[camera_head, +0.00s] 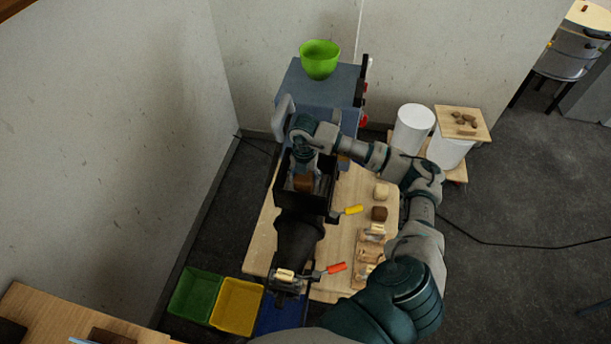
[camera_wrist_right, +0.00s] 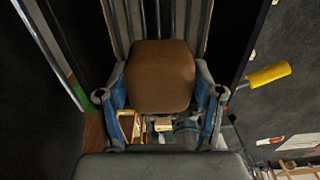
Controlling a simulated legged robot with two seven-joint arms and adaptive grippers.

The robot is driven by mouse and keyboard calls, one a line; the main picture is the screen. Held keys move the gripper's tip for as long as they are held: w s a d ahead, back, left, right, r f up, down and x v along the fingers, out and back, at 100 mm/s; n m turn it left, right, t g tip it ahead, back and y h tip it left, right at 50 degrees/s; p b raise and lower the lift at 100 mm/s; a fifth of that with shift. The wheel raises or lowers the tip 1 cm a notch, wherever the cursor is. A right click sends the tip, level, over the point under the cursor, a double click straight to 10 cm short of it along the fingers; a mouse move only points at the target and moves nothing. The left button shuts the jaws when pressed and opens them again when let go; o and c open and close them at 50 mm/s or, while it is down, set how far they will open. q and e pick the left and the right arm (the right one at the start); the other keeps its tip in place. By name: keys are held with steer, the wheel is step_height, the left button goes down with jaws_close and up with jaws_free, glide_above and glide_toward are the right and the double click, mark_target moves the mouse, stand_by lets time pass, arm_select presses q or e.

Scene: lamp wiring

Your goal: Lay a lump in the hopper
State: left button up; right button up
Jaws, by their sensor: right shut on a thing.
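My right gripper (camera_head: 304,170) is shut on a brown lump (camera_head: 303,184), within the outline of the black hopper (camera_head: 298,202). In the right wrist view the lump (camera_wrist_right: 160,75) sits between the two fingers, with dark walls to either side. I cannot tell whether the lump touches the hopper floor. Another brown lump (camera_head: 379,213) and a cream lump (camera_head: 381,191) lie on the wooden table to the right of the hopper. My left gripper is not in view.
A yellow handle (camera_head: 354,209) and an orange handle (camera_head: 337,267) stick out to the right. A blue machine (camera_head: 305,90) with a green bowl (camera_head: 320,60) on top stands behind the hopper. Green (camera_head: 193,293) and yellow bins (camera_head: 237,302) stand at the front left.

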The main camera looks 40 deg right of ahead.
steer(key=shift+a+f+b, duration=0.1)
steer(key=shift+f+b, duration=0.35)
steer(key=shift+f, duration=0.3)
steer(key=o, duration=1.7)
steer(key=shift+a, duration=0.1)
